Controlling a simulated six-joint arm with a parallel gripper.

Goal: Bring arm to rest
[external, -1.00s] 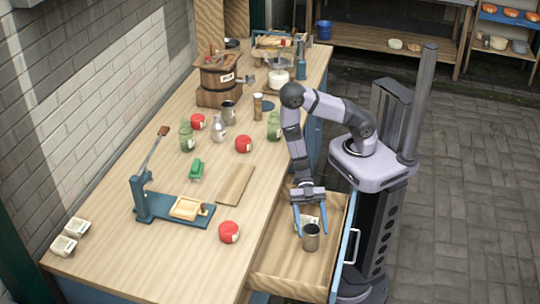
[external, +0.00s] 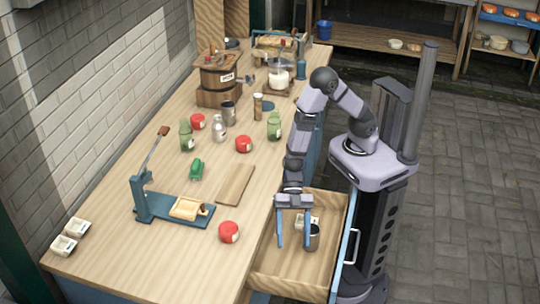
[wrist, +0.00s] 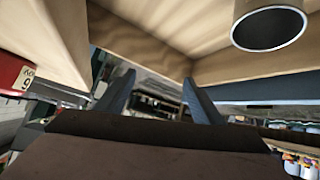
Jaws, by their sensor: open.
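My gripper (external: 294,242) is open and empty, pointing down over the open drawer (external: 276,272) at the table's right side. Its two blue fingers are spread, and they also show in the wrist view (wrist: 158,88). A grey metal cup (external: 313,238) stands in the drawer just right of the right finger, partly overlapped by it in the external view. The cup's rim shows at the top right of the wrist view (wrist: 270,36). A small white labelled item (external: 312,221) lies in the drawer behind the fingers, partly hidden.
The wooden table (external: 120,255) borders the drawer on the left. Bottles, jars and a wooden churn (external: 220,80) stand farther back. Paved floor lies to the right.

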